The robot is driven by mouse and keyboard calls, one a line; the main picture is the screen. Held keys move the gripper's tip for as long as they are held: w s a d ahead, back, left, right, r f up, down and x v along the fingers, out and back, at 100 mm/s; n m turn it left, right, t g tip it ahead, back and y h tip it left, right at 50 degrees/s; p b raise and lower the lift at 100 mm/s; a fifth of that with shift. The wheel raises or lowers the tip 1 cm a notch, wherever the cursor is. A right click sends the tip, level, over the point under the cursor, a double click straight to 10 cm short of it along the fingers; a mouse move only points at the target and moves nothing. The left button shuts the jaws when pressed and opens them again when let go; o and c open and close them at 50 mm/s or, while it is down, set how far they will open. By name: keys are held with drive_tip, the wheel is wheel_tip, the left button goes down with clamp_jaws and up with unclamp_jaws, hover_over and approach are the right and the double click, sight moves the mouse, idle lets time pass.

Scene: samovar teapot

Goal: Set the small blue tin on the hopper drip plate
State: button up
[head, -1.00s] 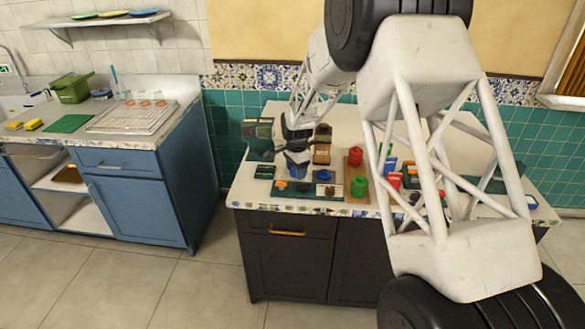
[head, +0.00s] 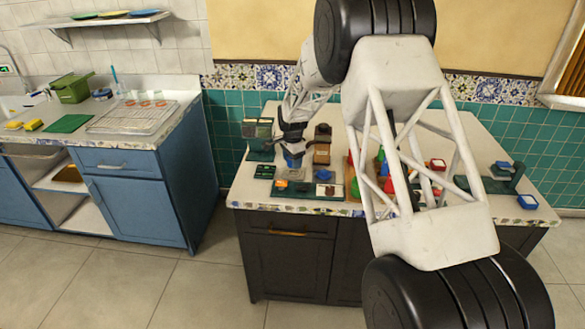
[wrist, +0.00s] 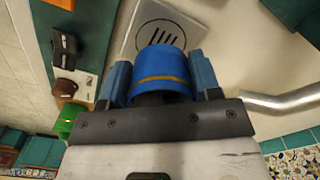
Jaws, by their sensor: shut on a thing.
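The small blue tin (wrist: 160,68), with a yellowish band, is between the two blue fingers of my gripper (wrist: 160,78) in the wrist view. My gripper is shut on it. In the head view the tin (head: 293,161) hangs below my gripper (head: 293,153), over the left part of the dark worktop unit. A grey square plate with a round slotted grate (wrist: 172,19), which looks like the drip plate, shows beyond the tin in the wrist view. The tin covers part of it. I cannot tell the height of the tin above the plate.
A dark green tray (head: 325,192) with small items lies at the counter's front. A brown and black device (head: 322,145) stands right of my gripper. A green stand (head: 257,138) is to the left. A metal tube (wrist: 287,102) shows at right in the wrist view. My arm hides much of the counter's right.

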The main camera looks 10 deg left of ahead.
sight(293, 173)
drive_tip(key=shift+f, duration=1.75)
drive_tip(key=shift+f, duration=0.15)
drive_tip(key=o, duration=0.6)
drive_tip(key=shift+o, duration=0.2)
drive_tip(key=shift+r, duration=0.2)
wheel_tip(293, 173, up, 12)
